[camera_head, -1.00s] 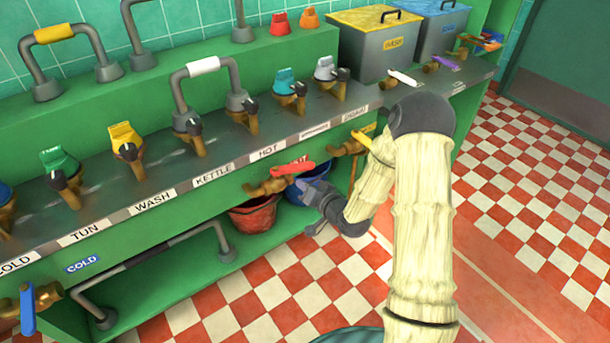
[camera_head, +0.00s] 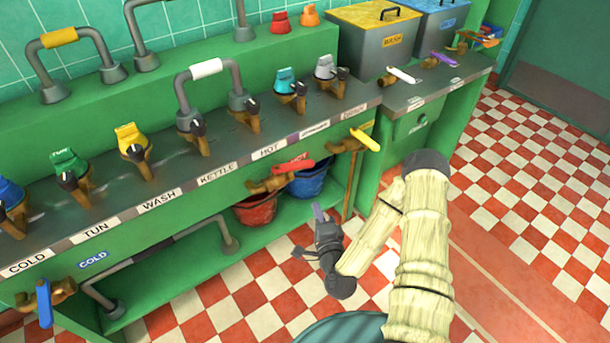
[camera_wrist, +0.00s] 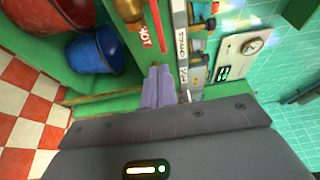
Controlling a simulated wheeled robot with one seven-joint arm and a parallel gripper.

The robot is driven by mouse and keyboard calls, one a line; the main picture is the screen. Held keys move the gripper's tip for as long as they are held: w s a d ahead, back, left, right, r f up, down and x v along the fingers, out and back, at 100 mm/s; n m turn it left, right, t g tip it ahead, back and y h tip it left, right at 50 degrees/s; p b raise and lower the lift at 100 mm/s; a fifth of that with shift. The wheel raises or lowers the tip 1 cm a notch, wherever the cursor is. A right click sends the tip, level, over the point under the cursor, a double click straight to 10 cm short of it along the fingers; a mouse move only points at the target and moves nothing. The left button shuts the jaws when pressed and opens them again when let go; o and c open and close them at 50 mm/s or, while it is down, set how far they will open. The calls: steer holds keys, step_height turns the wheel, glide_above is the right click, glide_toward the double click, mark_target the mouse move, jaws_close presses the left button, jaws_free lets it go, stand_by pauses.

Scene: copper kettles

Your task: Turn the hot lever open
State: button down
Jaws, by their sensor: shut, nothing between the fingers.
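The hot lever is a red handle (camera_head: 294,166) on a brass tap (camera_head: 268,184) at the bench front, below the HOT label (camera_head: 268,150). It lies roughly along the bench front. In the wrist view the red lever (camera_wrist: 159,24) is a narrow strip near the top, beside a red HOT tag (camera_wrist: 146,37). My gripper (camera_head: 317,211) is below and right of the lever in the head view, apart from it, with nothing held. In the wrist view its fingers (camera_wrist: 158,72) are together and point toward the lever area.
A yellow lever (camera_head: 365,139) on another brass tap sits just right of the red one. A red bucket (camera_head: 255,208) and a blue bucket (camera_head: 308,183) stand on the shelf below. A blue lever (camera_head: 44,303) is far left.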

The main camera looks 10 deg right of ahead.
mark_target(304, 168)
steer(key=shift+w, duration=0.1)
steer(key=w, duration=0.4)
steer(key=w+a, duration=0.1)
steer(key=w, duration=0.4)
steer(key=w+a+p, duration=0.1)
steer(key=w, duration=0.3)
steer(key=shift+w, duration=0.35)
steer(key=shift+w+d, duration=0.1)
steer(key=shift+d, duration=0.1)
